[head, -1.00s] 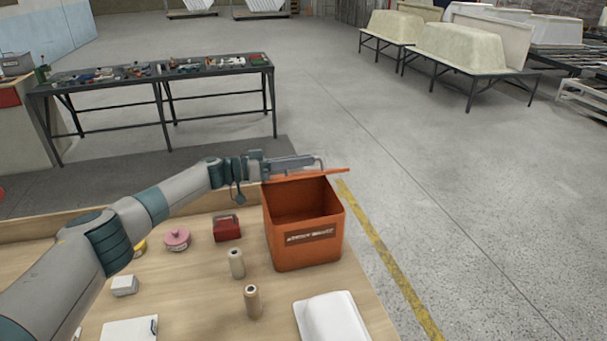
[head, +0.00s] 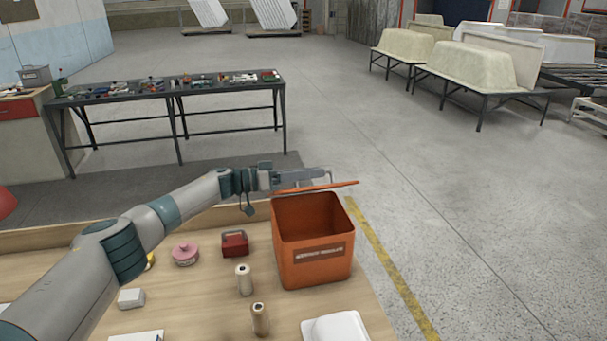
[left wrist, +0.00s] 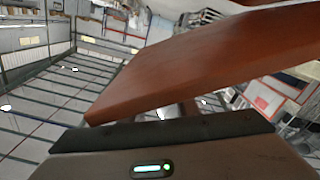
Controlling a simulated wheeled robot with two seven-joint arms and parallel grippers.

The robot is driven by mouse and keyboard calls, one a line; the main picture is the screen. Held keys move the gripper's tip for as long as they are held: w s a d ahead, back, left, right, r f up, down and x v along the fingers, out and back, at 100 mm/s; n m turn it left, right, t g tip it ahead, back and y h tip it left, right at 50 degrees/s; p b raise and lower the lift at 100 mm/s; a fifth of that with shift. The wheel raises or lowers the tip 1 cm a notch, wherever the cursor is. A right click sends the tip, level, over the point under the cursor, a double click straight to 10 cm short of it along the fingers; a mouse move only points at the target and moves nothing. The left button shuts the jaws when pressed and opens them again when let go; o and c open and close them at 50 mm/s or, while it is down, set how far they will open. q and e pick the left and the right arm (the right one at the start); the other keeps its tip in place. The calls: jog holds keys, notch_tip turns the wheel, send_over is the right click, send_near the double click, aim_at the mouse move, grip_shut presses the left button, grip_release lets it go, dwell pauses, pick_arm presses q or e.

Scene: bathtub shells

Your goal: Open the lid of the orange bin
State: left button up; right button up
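The orange bin (head: 312,262) stands on the wooden table with its dark inside showing. Its orange lid (head: 345,184) is raised at the back rim and shows nearly edge-on as a thin strip. In the left wrist view the lid (left wrist: 190,65) is a large reddish-brown panel slanting just beyond the gripper body. My left gripper (head: 326,175) lies close along the lid's far side, above the back of the bin. Its finger gap is not clear, and the lid hides the fingertips in the wrist view. My right gripper is not in view.
Two pale cylinders (head: 244,280), a red container (head: 234,243), a pink round pot (head: 185,253) and a white box (head: 131,298) are on the table left of the bin. A white tray (head: 337,328) is in front. Open floor is to the right.

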pick_arm(q)
jog(key=b+v, duration=0.5)
jog(key=v, duration=1.2)
jog(key=shift+a, duration=0.2)
